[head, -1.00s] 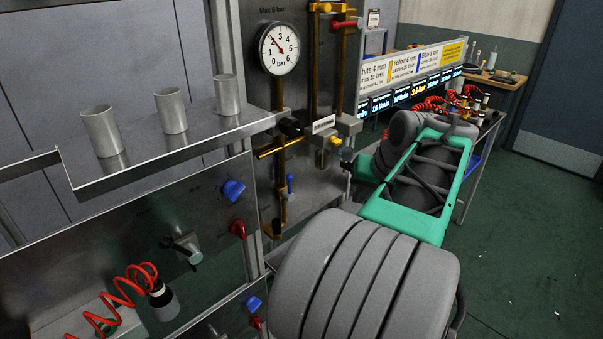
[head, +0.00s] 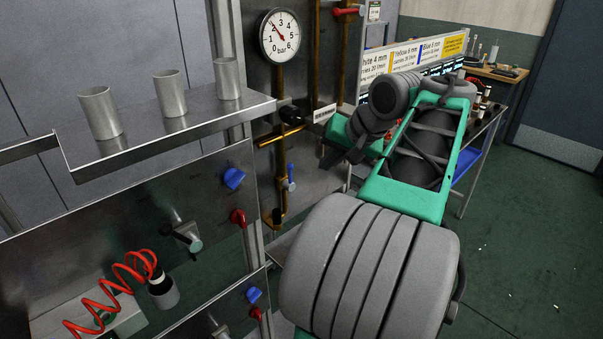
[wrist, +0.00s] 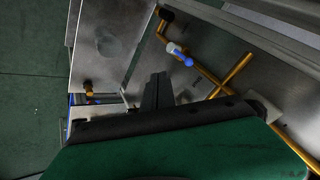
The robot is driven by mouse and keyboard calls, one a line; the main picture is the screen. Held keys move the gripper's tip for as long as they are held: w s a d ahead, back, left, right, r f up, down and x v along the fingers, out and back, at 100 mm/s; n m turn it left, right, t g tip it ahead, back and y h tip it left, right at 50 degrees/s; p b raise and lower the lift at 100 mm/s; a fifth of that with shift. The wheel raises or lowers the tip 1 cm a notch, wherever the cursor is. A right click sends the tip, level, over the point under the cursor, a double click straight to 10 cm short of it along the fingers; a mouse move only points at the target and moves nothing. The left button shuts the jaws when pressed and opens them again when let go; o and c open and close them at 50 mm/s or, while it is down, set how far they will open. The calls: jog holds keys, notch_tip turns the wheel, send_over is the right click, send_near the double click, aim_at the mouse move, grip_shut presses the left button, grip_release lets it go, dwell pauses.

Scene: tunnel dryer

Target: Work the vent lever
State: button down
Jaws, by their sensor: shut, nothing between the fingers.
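A small blue-handled lever (head: 290,177) sits on the lower part of a brass pipe on the metal panel, below the gauge. It also shows in the wrist view (wrist: 180,54), with a pale collar, upper right of my fingers. A brass cross-bar with a black end (head: 283,137) lies above it on the same pipe. No readable label tells which is the vent lever. My gripper (head: 340,163) is shut and empty, in front of the panel to the right of the blue lever and apart from it. Its dark fingers show in the wrist view (wrist: 157,90).
A round gauge (head: 280,36) hangs above on the panel. A steel shelf (head: 170,130) with metal cups juts out at left. Below it are a blue knob (head: 233,177), a red knob (head: 238,217) and a red coiled hose (head: 110,285). Green floor (head: 520,240) is open at right.

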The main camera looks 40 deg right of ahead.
jog(key=w+a+f, duration=0.2)
jog(key=w+f, duration=0.2)
jog(key=w, duration=0.2)
jog(key=shift+w+f, duration=0.35)
jog(key=shift+w, duration=0.05)
jog(key=shift+s+f+b, duration=0.1)
jog(key=shift+f+b, duration=0.05)
jog(key=shift+b, duration=0.55)
